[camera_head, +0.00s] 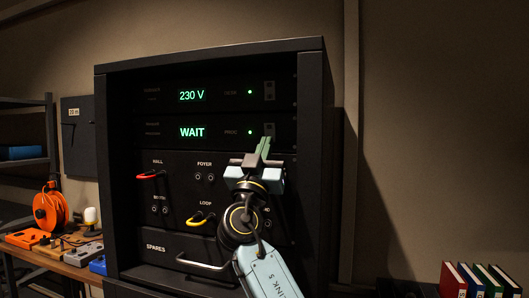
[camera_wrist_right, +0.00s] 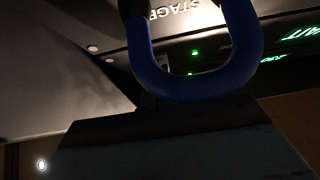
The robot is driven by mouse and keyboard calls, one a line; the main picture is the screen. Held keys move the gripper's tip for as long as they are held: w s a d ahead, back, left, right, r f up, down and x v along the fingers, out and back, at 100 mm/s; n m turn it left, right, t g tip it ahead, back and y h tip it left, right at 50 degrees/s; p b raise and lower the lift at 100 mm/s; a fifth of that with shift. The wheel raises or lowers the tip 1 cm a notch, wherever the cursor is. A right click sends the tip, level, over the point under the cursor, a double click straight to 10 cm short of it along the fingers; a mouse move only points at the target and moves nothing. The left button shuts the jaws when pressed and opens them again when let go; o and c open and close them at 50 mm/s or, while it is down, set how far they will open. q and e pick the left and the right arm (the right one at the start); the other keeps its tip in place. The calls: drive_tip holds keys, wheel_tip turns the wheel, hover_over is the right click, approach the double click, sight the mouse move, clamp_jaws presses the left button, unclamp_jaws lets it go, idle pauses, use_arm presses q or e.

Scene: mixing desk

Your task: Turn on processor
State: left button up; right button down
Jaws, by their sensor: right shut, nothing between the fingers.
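The processor (camera_head: 192,132) is the second unit in the black rack. Its green display reads WAIT, and a green light (camera_head: 250,132) glows beside the PROC label. Its switch (camera_head: 269,128) is at the right end, partly hidden behind my right gripper. My right gripper (camera_head: 265,145) is shut and empty, with its fingertips pointing up at or just below that switch. I cannot tell whether they touch it. In the right wrist view the WAIT display (camera_wrist_right: 304,33) shows upside down at the top right. My left gripper is not in view.
Above is a unit reading 230 V (camera_head: 192,96) with its own switch (camera_head: 269,91). Below are a red cable (camera_head: 147,176), a yellow cable (camera_head: 196,219) and the SPARES drawer handle (camera_head: 203,265). A blue cable loop (camera_wrist_right: 200,85) fills much of the wrist view.

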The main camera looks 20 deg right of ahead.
drive_tip(key=b+v, duration=0.5)
drive_tip(key=v, duration=0.7)
drive_tip(key=shift+a+f, duration=0.2)
drive_tip(key=shift+f, duration=0.1)
drive_tip(key=shift+s, duration=0.15)
